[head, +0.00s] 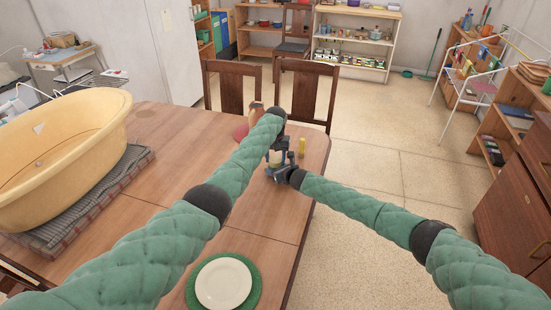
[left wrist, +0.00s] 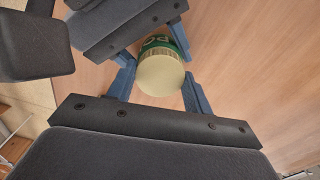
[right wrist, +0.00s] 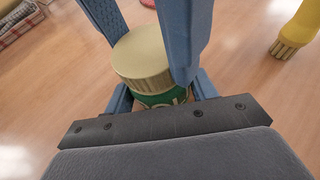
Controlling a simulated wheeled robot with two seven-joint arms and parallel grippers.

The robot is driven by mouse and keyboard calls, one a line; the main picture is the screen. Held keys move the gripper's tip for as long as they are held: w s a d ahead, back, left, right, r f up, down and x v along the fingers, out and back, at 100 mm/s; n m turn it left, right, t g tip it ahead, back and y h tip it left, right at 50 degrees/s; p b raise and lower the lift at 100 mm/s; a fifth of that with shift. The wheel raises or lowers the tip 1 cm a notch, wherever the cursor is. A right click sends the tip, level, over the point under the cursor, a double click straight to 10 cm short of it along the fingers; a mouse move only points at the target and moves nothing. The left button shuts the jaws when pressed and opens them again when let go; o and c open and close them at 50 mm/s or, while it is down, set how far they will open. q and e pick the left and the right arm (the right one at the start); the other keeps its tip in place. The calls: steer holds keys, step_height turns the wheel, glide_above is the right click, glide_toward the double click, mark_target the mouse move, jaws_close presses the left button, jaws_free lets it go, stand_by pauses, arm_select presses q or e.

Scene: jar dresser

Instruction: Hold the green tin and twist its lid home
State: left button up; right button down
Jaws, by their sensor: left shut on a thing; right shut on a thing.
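The green tin (right wrist: 160,99) stands on the table with its cream, ribbed-edge lid (right wrist: 142,55) on top; whether the lid is fully seated I cannot tell. My right gripper (right wrist: 163,92) is shut on the tin's body from the side, low down. My left gripper (left wrist: 160,93) reaches from above and is shut around the lid, which also shows in the left wrist view (left wrist: 160,74). In the head view the left gripper (head: 278,153) and right gripper (head: 284,172) meet closely and hide most of the tin.
A yellow brush (right wrist: 296,30) stands on the table (head: 155,190) close to the tin. A big yellow tub (head: 65,150) fills the table's left side. A white plate (head: 223,283) on a green mat lies at the front. Two chairs (head: 232,87) stand behind the table.

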arm_select(q)
steer(key=shift+a, duration=0.1)
steer(key=o, duration=1.1)
steer(key=shift+r, duration=2.25)
steer(key=shift+c, duration=0.4)
